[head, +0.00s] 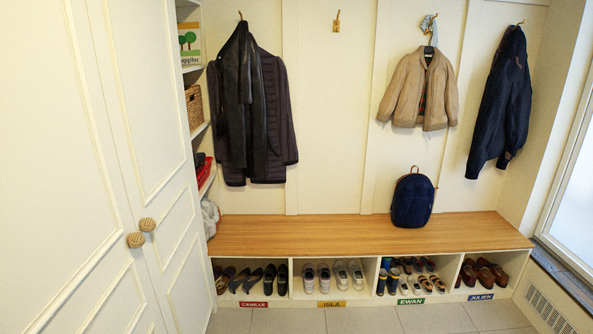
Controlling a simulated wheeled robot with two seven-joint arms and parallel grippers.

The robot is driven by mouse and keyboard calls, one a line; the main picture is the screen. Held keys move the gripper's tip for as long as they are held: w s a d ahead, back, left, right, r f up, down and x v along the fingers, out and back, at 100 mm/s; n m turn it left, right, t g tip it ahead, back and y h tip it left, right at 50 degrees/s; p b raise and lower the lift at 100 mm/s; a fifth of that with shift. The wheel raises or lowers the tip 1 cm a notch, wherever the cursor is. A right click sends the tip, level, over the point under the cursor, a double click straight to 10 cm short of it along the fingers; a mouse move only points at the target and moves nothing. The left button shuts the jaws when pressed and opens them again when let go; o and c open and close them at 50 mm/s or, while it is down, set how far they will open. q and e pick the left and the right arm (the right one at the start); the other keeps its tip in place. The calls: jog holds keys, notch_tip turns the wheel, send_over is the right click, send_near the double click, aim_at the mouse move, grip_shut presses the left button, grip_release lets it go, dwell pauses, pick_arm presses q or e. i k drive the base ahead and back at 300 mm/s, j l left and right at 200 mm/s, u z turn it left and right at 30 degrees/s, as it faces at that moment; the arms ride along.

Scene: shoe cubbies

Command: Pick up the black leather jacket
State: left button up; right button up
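The black leather jacket (243,95) hangs on the leftmost wall hook (240,15), above the left end of the bench. A dark quilted coat (280,120) hangs on the same hook behind it, showing on both sides and below. The jacket looks shiny and hangs in narrow folds. Neither of my grippers is in the head view.
A wooden bench (320,233) runs along the wall above cubbies holding several pairs of shoes. A blue backpack (412,200) stands on it. A tan jacket (420,90) and a navy jacket (502,100) hang to the right. White cupboard doors (90,170) stand at the left.

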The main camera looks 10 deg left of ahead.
aim_at(242, 117)
jog(key=i+u, duration=0.25)
jog(key=i, duration=0.3)
jog(key=i+l+u, duration=0.25)
jog(key=i, duration=0.25)
jog(key=i+l+u, duration=0.2)
jog(key=i, duration=0.35)
jog(key=l+u, duration=0.1)
jog(key=u, duration=2)
jog(key=z, duration=2.05)
